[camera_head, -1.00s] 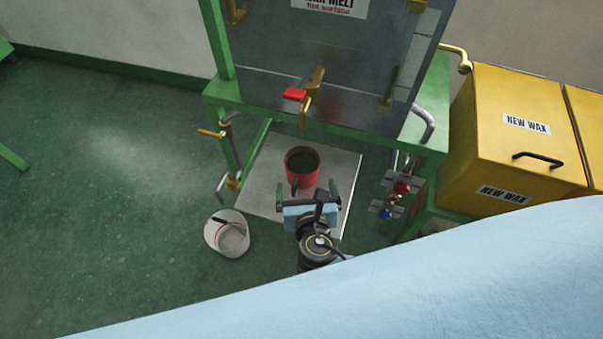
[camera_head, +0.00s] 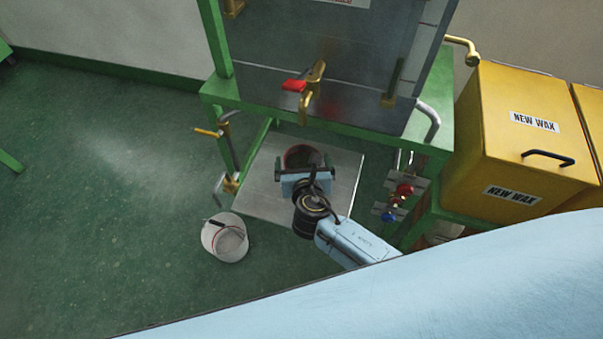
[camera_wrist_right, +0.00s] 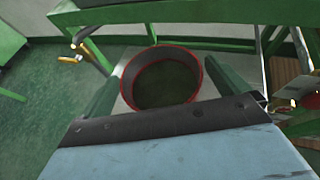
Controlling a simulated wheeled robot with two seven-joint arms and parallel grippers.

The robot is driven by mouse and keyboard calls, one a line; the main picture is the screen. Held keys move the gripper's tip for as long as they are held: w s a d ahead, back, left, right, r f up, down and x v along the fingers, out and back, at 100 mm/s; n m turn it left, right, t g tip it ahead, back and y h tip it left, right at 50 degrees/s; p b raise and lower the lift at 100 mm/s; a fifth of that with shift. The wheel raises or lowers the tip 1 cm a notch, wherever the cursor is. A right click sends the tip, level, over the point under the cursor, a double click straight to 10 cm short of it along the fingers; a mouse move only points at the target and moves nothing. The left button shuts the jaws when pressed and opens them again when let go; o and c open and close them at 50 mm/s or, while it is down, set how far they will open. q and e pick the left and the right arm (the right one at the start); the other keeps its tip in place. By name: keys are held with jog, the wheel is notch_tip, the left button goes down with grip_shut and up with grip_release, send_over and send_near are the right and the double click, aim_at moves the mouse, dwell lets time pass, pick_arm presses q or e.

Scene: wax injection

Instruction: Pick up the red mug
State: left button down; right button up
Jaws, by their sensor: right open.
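The red mug (camera_head: 303,155) sits on the pale metal platform (camera_head: 262,185) under the machine's tap. My right gripper (camera_head: 304,168) is over the near part of the mug and hides much of it. In the right wrist view the mug (camera_wrist_right: 161,80) shows its round red rim and dark inside. The fingers of my right gripper (camera_wrist_right: 160,92) are open, one on each side of the mug. I cannot tell whether they touch it. The mug's handle is hidden. My left gripper is not in view.
A brass tap with a red handle (camera_head: 294,86) hangs from the machine above the mug. Green frame legs stand beside the platform. A white bucket (camera_head: 225,238) is on the floor at left. Yellow wax boxes (camera_head: 530,137) and small valves (camera_head: 403,190) are at right.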

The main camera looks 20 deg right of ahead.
jog(key=shift+w+f, duration=0.1)
jog(key=shift+w, duration=0.2)
jog(key=shift+c, duration=0.4)
jog(key=c, duration=1.2)
